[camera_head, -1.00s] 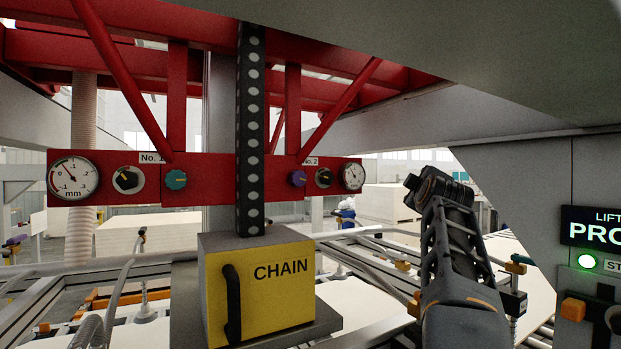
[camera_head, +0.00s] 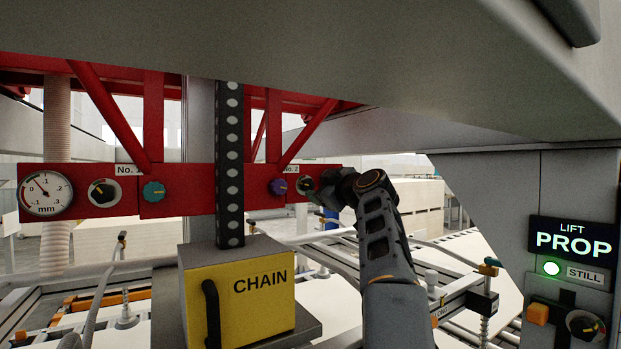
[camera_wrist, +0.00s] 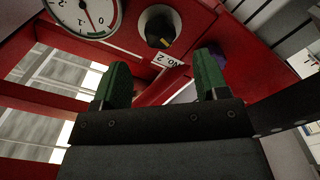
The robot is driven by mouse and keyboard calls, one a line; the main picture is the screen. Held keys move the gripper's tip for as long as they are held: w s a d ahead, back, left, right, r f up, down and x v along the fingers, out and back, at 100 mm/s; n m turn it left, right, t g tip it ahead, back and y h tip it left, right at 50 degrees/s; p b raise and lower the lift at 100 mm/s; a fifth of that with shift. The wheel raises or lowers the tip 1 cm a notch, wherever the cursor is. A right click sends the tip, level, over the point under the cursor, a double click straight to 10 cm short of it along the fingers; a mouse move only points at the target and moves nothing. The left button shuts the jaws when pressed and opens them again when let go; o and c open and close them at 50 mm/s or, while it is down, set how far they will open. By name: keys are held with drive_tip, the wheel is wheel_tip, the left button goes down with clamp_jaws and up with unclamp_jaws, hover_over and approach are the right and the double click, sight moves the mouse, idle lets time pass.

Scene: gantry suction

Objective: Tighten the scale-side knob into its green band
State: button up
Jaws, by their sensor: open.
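The red beam (camera_head: 190,203) carries two sets of dials and knobs. Under the No. 2 label (camera_wrist: 172,62) are a black knob with a yellow mark (camera_wrist: 160,28), a purple knob (camera_wrist: 218,55) and a white gauge (camera_wrist: 85,12) with a red needle and some green at its edge. In the head view the purple knob (camera_head: 278,186) and the black knob (camera_head: 305,185) show left of my gripper (camera_head: 322,186), which hides the No. 2 gauge. In the wrist view my gripper (camera_wrist: 161,82) has its green fingertips apart and empty, facing the panel, touching no knob.
The No. 1 set has a mm gauge (camera_head: 45,192), a black knob (camera_head: 104,193) and a teal knob (camera_head: 154,191). A yellow CHAIN box (camera_head: 240,295) and perforated upright (camera_head: 230,150) stand left of my arm. A LIFT PROP panel (camera_head: 572,240) is at right. Grey structure (camera_head: 400,80) hangs overhead.

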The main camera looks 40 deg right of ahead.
sight(310, 185)
drive_tip(key=w+p, duration=0.1)
drive_tip(key=w, duration=0.1)
drive_tip(key=w+p, duration=0.1)
drive_tip(key=w, duration=0.1)
drive_tip(key=shift+w+d+r, duration=0.1)
drive_tip(key=shift+r, duration=0.1)
drive_tip(key=shift+w+f+p, duration=0.2)
drive_tip(key=shift+w+p, duration=0.25)
drive_tip(key=shift+w, duration=0.45)
drive_tip(key=c, duration=0.9)
drive_tip(key=m, duration=0.5)
drive_tip(key=shift+d+b, duration=0.1)
drive_tip(key=shift+b, duration=0.3)
drive_tip(key=o, duration=0.9)
drive_tip(key=shift+s, duration=0.15)
